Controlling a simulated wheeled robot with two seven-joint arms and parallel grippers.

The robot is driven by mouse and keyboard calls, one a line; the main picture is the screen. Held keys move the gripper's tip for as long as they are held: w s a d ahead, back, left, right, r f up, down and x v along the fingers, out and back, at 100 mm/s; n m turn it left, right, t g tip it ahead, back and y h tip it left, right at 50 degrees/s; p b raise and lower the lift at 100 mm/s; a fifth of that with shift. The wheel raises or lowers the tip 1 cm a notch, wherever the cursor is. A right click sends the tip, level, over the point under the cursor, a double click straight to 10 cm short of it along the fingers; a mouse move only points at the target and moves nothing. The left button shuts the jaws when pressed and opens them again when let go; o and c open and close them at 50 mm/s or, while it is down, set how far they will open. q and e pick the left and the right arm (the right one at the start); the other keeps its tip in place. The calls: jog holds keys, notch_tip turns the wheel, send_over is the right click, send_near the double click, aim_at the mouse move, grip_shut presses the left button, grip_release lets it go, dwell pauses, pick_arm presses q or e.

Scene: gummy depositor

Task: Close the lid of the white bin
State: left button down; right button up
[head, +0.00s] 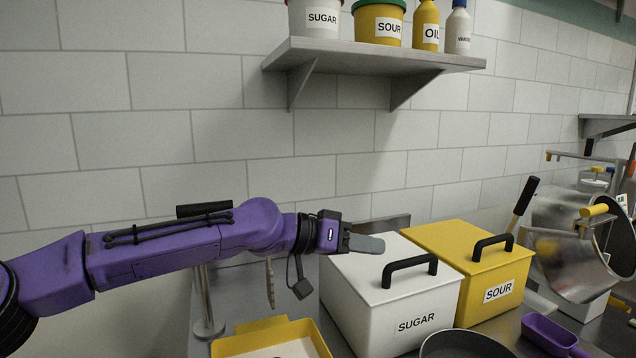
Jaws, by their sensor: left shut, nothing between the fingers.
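The white bin (392,312), labelled SUGAR, stands on the steel counter. Its flat white lid (415,262) with a black handle (410,268) lies on top and appears level. My left arm, purple, reaches in from the left. My left gripper (366,243) is shut and empty. In the picture it overlaps the back left part of the lid, left of the handle; I cannot tell whether it touches. It hides part of the lid's back left edge. My right gripper is not in view.
A yellow bin (490,285) labelled SOUR stands right beside the white bin. A yellow tray (260,343) is at front left, a dark pan (465,345) in front, a purple scoop (548,332) at right. A shelf (375,57) with containers hangs above.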

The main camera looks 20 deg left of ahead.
aim_at(368, 289)
pick_arm(q)
jog(key=shift+s+d+f+m+t+b, duration=0.15)
jog(key=shift+f+m+b, duration=0.1)
jog(key=shift+f+b, duration=0.25)
jog(key=shift+s+d+f+m+t+b, duration=0.1)
jog(key=shift+s+f+m+b, duration=0.15)
jog(key=shift+f, duration=0.4)
jog(key=shift+s+d+f+m+t+b, duration=0.1)
jog(key=shift+f+m+b, duration=0.1)
jog(key=shift+f+b, duration=0.3)
jog(key=shift+a, duration=0.1)
